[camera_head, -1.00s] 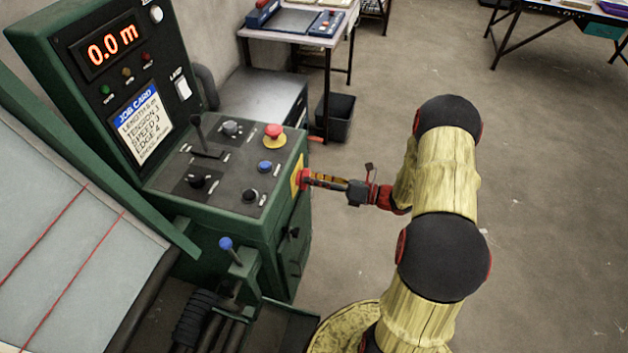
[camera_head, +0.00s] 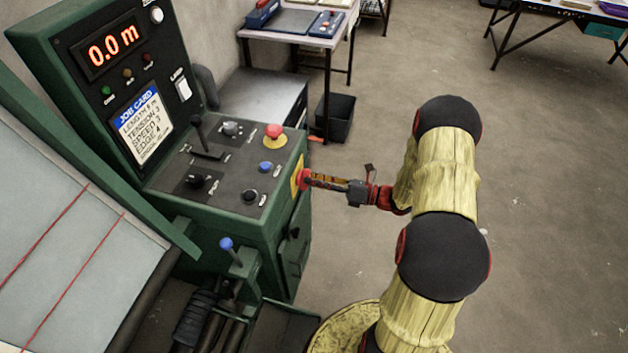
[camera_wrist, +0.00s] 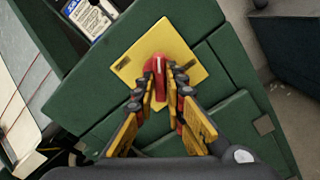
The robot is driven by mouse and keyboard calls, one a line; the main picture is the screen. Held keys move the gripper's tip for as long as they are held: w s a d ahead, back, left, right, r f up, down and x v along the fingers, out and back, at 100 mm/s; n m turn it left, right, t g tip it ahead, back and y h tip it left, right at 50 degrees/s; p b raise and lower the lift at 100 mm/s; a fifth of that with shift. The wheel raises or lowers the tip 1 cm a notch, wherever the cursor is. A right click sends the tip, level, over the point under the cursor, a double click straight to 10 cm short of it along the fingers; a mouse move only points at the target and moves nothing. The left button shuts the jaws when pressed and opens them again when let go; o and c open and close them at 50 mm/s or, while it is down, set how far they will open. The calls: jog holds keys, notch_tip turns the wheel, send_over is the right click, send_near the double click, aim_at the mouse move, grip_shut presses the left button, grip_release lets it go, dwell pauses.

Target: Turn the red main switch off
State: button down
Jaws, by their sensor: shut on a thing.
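The red main switch (camera_wrist: 156,66) sits on a yellow plate (camera_wrist: 187,63) on the side of the green console. In the wrist view its red handle lies between the two fingers of my gripper (camera_wrist: 161,92), which is shut on it. The handle points nearly straight up and down in that view. In the head view the red switch (camera_head: 302,178) shows at the console's right side, with my gripper (camera_head: 312,179) reaching it from the right. The fingers hide part of the handle.
The console top carries a red mushroom button (camera_head: 274,131), a blue button (camera_head: 265,167), black knobs and a lever (camera_head: 197,130). A black bin (camera_head: 336,117) stands behind.

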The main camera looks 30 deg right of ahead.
jog(key=shift+n, duration=3.7)
jog(key=c, duration=1.8)
grip_release()
jog(key=shift+c, duration=0.2)
jog(key=v, duration=1.2)
